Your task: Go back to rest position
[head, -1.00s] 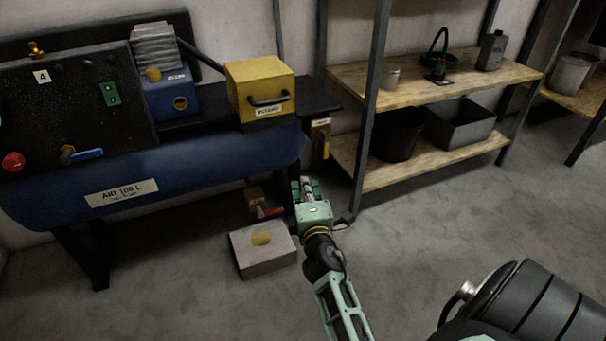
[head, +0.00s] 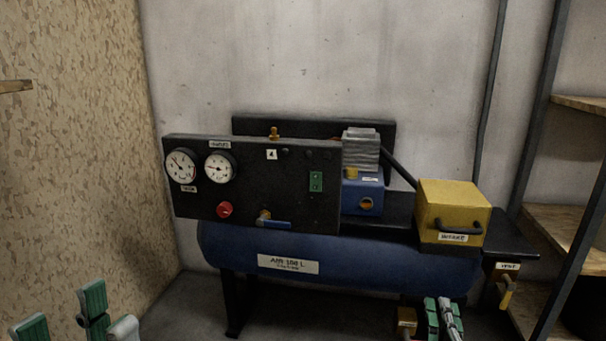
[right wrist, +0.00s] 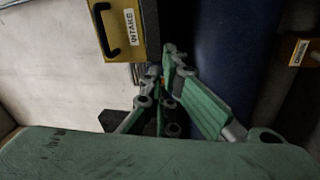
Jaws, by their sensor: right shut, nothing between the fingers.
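My left gripper (head: 78,320) shows at the lower left of the head view, its green fingers spread apart with nothing between them. My right gripper (head: 440,318) shows at the bottom right of the head view, in front of the compressor's lower right side. Its fingers are close together and hold nothing. In the right wrist view the right gripper (right wrist: 166,98) points toward the compressor, beside its blue tank (right wrist: 225,60) and below the yellow intake box (right wrist: 125,25). Most of both arms lies outside the head view.
The air compressor (head: 340,245) with its black gauge panel (head: 255,195) stands against the wall. The yellow intake box (head: 470,205) and a yellow vent valve (head: 506,290) are close to my right gripper. A chipboard wall (head: 70,150) is at left, a shelf rack (head: 575,240) at right.

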